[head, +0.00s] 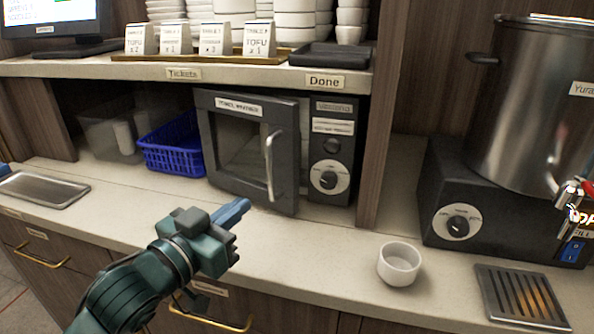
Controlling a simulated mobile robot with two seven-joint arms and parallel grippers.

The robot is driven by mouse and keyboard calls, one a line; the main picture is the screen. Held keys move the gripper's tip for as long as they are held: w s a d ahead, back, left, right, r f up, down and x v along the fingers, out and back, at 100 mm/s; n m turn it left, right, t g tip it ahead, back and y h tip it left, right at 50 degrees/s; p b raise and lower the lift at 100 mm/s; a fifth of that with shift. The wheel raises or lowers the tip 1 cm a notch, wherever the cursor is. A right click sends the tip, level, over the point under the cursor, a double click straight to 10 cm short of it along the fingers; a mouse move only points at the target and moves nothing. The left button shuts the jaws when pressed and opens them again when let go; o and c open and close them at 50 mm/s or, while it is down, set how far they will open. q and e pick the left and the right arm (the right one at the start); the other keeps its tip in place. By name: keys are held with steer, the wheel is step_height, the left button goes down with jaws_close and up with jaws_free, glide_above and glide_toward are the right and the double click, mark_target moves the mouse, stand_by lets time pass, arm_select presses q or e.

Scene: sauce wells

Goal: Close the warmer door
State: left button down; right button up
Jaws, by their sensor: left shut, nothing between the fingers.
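The warmer door (203,130) is a dark grey frame with a window, a label along its top and a pale vertical handle (271,165) near its right edge. It looks slightly ajar, its right side swung out in front of the warmer's control panel (331,150). My left gripper (236,212) is shut and empty, low in front of the door, left of the handle and apart from it. My right gripper is not in view.
A blue basket (172,148) stands left of the warmer under the shelf (230,77). A white cup (398,264) stands on the counter at right, near a drip grate (520,296) and a large urn (530,110). A metal tray (42,189) lies at far left.

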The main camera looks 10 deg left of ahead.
mark_target(291, 165)
arm_select(q)
steer(key=p+x, duration=0.1)
steer(key=x, duration=1.1)
steer(key=shift+w+d+r, duration=0.1)
steer(key=shift+w+d, duration=0.05)
steer(key=shift+w, duration=0.1)
steer(key=shift+w+d, duration=0.15)
steer(key=shift+w, duration=0.3)
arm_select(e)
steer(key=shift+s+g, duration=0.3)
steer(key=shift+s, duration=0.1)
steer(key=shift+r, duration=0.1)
